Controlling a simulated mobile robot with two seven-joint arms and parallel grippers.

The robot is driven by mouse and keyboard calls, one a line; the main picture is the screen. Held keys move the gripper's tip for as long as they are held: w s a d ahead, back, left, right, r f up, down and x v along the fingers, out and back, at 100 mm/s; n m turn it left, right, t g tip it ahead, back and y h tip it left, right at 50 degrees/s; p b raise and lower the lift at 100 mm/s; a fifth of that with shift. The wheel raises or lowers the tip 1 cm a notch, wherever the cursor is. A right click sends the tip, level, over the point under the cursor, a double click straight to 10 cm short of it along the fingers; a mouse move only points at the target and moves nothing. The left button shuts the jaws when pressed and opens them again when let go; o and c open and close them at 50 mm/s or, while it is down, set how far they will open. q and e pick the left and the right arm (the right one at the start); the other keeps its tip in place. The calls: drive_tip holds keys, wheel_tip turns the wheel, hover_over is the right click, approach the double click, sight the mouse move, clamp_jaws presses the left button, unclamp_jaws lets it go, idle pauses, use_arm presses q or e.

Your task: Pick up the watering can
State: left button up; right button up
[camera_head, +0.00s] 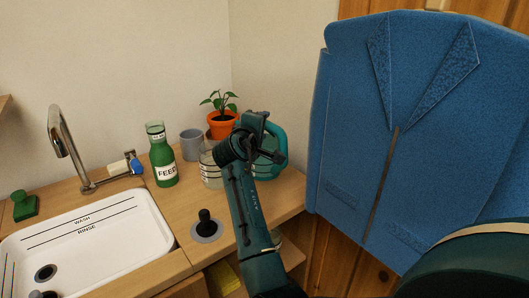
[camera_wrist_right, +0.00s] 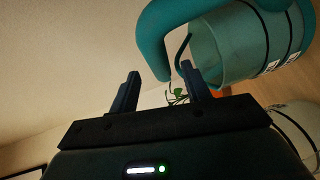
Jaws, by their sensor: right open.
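The teal watering can (camera_head: 270,163) stands at the right end of the wooden counter, its handle (camera_head: 280,142) on the right side. My right gripper (camera_head: 256,122) is over it in the head view and hides part of it. In the right wrist view, the can's body (camera_wrist_right: 232,45) is at the upper right and its thick curved handle (camera_wrist_right: 150,38) arches at the top. My right gripper (camera_wrist_right: 161,74) is open there, the handle's end appearing just past and between its fingertips. I cannot tell whether the handle is inside the jaws. My left gripper is not in view.
A glass jar (camera_head: 210,172) stands close left of the can. A potted plant (camera_head: 222,124) and grey cup (camera_head: 191,144) are behind. A green FEED bottle (camera_head: 163,165) and white sink (camera_head: 95,240) are further left. A blue jacket (camera_head: 420,110) hangs close at right.

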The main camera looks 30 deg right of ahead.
drive_tip(key=x, duration=0.4)
drive_tip(key=shift+w+a, duration=0.15)
drive_tip(key=shift+w, duration=0.05)
drive_tip(key=shift+c, duration=0.5)
clamp_jaws()
